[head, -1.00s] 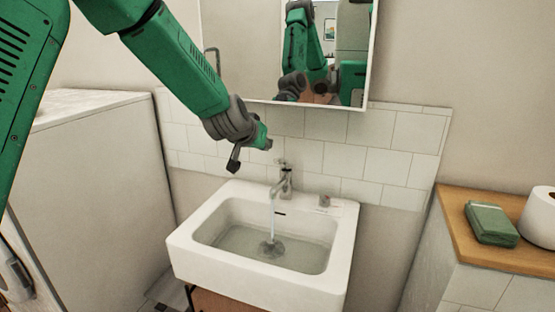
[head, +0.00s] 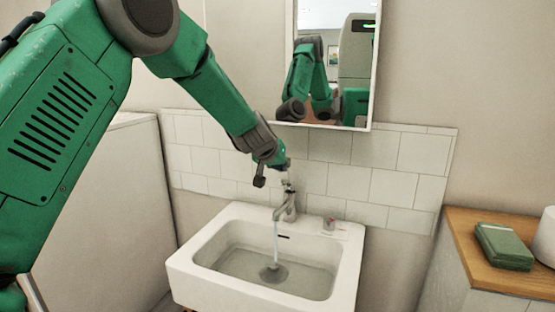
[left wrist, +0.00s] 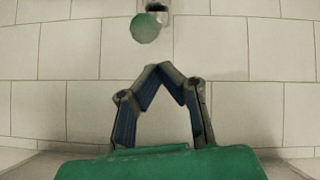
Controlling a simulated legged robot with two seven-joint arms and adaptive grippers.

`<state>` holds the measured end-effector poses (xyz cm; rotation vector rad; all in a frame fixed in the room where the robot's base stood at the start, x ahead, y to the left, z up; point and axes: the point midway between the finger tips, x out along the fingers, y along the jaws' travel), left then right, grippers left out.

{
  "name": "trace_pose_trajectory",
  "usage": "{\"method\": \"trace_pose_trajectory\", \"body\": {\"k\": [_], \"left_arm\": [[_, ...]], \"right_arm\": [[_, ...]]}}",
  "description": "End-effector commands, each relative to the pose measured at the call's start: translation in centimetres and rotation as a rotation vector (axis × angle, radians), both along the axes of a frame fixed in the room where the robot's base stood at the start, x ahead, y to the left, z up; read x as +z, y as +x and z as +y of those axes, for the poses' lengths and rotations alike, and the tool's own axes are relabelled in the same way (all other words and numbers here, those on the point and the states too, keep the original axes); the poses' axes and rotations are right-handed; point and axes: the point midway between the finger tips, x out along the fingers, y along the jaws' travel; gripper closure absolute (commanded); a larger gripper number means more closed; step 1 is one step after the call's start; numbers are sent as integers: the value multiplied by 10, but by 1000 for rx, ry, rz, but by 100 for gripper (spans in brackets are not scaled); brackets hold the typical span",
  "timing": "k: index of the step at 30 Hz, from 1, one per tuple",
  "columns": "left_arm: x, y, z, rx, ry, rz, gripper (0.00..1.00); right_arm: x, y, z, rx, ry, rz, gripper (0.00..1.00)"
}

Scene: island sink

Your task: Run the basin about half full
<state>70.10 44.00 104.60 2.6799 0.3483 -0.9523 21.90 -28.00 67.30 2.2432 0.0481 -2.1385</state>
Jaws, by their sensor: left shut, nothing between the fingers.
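The white basin (head: 185,272) is on the wall below a tiled splashback. A chrome tap (head: 288,207) stands at its back edge, and a stream of water (head: 276,240) runs from the spout. Clear water (head: 245,264) covers the basin floor; its surface lies below the rim. My left gripper (head: 280,163) is just above the tap, in front of the tiles, apparently apart from the tap. In the left wrist view its fingers (left wrist: 161,70) meet at the tips with nothing between them. A round green shape (left wrist: 145,28) beyond them is unclear. My right gripper is out of view.
A mirror cabinet (head: 335,75) hangs above the tiles, close to my left forearm. A pale cabinet (head: 110,215) stands left of the basin. At right, a wooden counter (head: 470,247) holds folded green cloth (head: 503,246) and a white roll (head: 547,235). A small item (head: 329,223) sits on the basin's back ledge.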

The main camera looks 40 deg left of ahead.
Motion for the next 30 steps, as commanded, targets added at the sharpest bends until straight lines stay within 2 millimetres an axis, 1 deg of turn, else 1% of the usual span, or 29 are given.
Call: {"method": "trace_pose_trajectory", "body": {"k": [1,6,19,23,27,30], "left_arm": [[-7,-3,-2,0,-2,0,100],[-16,-7,-4,1,-2,-1,100],[-18,-8,-5,0,0,-3,100],[-24,-10,-6,0,4,-19,100],[-32,-13,-7,0,10,-48,100],[-33,-15,-8,0,15,-64,100]], "right_arm": [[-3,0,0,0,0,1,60],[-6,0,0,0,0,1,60],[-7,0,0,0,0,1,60],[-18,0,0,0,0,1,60],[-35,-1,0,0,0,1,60],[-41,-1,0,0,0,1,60]]}}
